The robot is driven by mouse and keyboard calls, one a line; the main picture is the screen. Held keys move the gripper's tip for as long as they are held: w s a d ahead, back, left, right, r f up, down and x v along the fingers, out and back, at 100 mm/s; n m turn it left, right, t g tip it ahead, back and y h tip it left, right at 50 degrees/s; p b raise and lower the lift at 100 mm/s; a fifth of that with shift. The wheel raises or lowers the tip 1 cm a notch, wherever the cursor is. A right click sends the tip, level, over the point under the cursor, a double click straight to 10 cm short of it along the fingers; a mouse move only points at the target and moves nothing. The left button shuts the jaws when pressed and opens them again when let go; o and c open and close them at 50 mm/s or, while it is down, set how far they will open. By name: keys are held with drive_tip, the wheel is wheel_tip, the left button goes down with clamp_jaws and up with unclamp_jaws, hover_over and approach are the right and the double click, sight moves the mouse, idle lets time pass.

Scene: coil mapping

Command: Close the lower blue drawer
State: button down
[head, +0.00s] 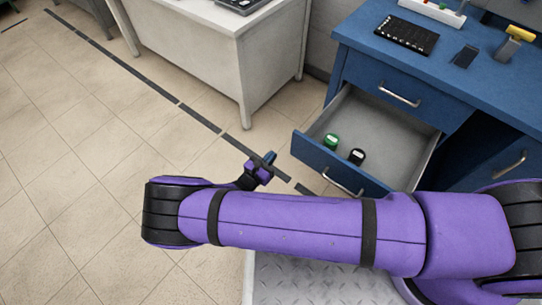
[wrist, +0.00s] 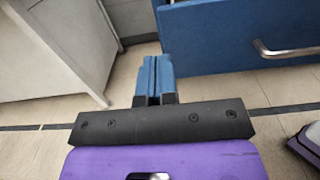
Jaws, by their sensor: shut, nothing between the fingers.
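The lower blue drawer (head: 318,168) is pulled open from the blue desk (head: 385,72) in the head view. A green-capped object (head: 330,141) and a black object (head: 357,156) stand inside it near the front. Its blue front and silver handle (wrist: 285,50) show at upper right in the wrist view. My gripper (head: 268,158) is in front of the drawer, to the left of its front panel. Its blue fingers (wrist: 156,75) are shut with nothing between them and appear apart from the drawer.
A white desk (head: 215,45) stands to the left of the blue desk. The upper blue drawer (head: 400,90) is shut. A black keyboard-like item (head: 406,35) lies on the blue desktop. Tiled floor (head: 90,150) is clear on the left.

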drive_tip(key=x, duration=1.1)
